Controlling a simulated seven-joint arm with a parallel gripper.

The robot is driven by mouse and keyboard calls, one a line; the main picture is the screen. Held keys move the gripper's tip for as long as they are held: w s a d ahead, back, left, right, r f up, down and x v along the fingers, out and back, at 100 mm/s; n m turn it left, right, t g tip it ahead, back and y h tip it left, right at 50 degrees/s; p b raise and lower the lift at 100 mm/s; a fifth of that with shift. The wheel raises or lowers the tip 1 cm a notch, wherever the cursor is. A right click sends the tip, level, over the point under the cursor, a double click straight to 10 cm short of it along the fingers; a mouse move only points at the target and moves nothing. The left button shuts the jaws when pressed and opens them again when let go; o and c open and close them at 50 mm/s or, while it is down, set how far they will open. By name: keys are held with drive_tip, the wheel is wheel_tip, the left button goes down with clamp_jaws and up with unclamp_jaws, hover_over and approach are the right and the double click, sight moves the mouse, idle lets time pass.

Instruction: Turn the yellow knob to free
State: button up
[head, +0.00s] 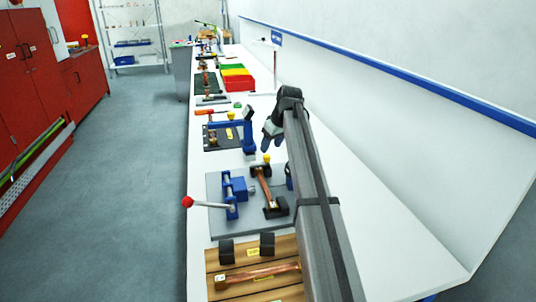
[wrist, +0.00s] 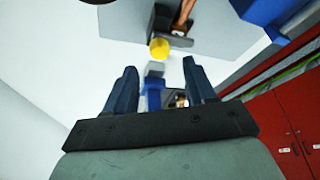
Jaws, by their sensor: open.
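In the wrist view the yellow knob (wrist: 159,48) shows beyond my fingertips, beside a dark block. My gripper (head: 268,141) is above the bench just behind the knob in the head view. In the wrist view my gripper (wrist: 161,66) has its two dark blue fingers apart, with nothing held between them. The knob appears apart from both fingers. No free mark is legible.
On the same plate stands a blue clamp (head: 230,195) with a red-ball lever (head: 188,202). A wooden board (head: 226,256) with a copper pipe lies nearer. A blue fixture (head: 246,132) on a dark plate stands behind. The white bench (head: 330,217) is clear to the right.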

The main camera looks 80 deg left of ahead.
sight(267, 155)
drive_tip(key=shift+x, duration=2.75)
drive_tip(key=shift+c, duration=0.3)
clamp_jaws()
